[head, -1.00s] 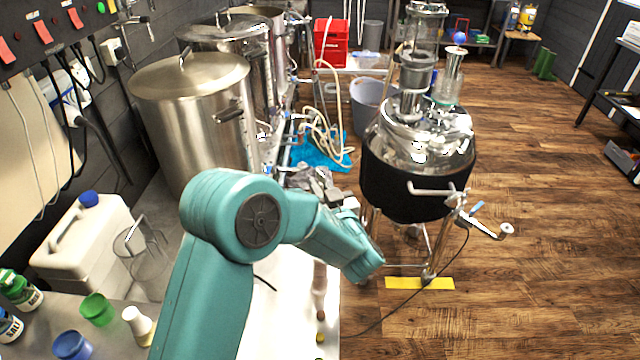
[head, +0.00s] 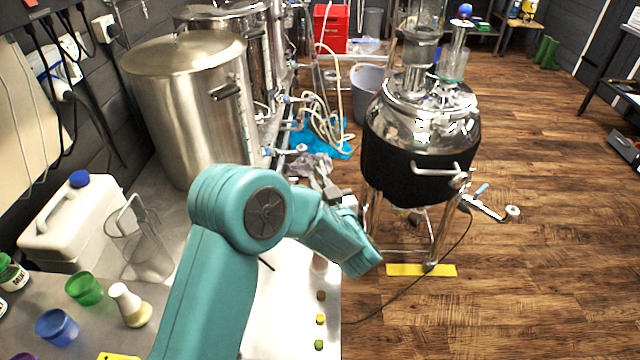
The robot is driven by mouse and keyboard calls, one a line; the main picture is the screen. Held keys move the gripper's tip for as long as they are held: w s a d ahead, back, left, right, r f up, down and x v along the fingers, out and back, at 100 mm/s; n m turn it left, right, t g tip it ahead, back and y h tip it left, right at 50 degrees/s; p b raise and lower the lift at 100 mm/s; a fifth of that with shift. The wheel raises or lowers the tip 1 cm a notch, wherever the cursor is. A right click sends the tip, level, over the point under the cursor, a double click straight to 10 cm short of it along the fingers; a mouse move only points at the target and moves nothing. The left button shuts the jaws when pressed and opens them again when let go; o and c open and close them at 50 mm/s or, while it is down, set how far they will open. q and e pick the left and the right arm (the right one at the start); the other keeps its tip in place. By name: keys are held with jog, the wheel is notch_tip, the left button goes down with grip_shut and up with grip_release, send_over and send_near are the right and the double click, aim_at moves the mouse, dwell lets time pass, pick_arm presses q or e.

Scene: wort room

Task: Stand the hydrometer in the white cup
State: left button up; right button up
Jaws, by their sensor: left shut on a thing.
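My left gripper (head: 328,186) shows as small grey parts beyond the teal forearm, over the far end of the pale worktop. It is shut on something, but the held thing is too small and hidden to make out. I cannot pick out the hydrometer for certain. No white cup shows clearly; my arm covers part of the worktop. A green cup (head: 84,289) and a blue cup (head: 57,328) stand at the lower left. My right gripper is not in view.
A white-necked flask (head: 130,306), a clear jug (head: 142,250) and a white canister (head: 72,225) stand left of my arm. Small coloured pieces lie along the worktop's right edge. A steel pot (head: 185,110) and a black-jacketed vessel (head: 415,165) stand beyond.

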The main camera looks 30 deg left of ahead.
pick_arm(q)
jog(key=shift+f, duration=0.4)
jog(key=o, duration=0.8)
jog(key=b+v, duration=0.3)
jog(key=v, duration=1.3)
jog(key=shift+s+d, duration=0.1)
jog(key=shift+d, duration=0.05)
